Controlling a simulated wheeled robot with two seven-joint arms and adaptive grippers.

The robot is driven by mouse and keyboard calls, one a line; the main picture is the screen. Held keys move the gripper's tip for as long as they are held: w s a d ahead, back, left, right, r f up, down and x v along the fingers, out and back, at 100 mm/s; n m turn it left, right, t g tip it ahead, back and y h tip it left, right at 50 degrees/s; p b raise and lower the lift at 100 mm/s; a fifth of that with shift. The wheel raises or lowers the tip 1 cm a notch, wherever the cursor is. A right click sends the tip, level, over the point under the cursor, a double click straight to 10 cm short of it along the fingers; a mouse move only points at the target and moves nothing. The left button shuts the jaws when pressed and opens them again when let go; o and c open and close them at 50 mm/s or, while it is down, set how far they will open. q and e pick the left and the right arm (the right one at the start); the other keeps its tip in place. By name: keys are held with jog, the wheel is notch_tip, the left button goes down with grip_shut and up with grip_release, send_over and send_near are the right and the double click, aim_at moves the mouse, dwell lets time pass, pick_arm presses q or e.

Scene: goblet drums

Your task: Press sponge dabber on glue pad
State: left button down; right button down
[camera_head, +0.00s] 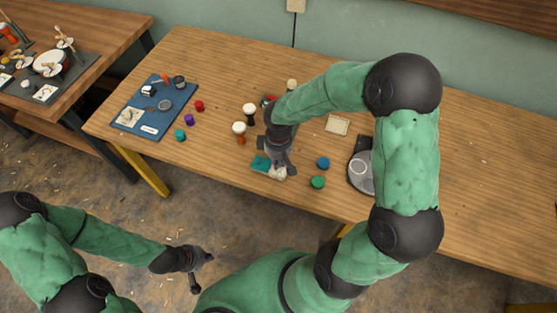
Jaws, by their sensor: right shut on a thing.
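My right gripper (276,164) reaches down over the middle of the wooden table, fingers pointing at the tabletop. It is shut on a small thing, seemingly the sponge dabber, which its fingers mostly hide. A square tan pad (337,125) with a pale rim lies further right, apart from the gripper; which of these is the glue pad is unclear. My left gripper (203,272) is open and empty, low in front of the table.
Two goblet drums (240,132) stand left of the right gripper. The table's right side is clear.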

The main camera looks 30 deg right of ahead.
jog(key=shift+s+f+b, duration=0.1)
jog(key=shift+f+b, duration=0.2)
jog(key=shift+f, duration=0.15)
dwell(1.3)
jog(key=shift+r+p, duration=2.85)
jog(key=shift+r, duration=0.75)
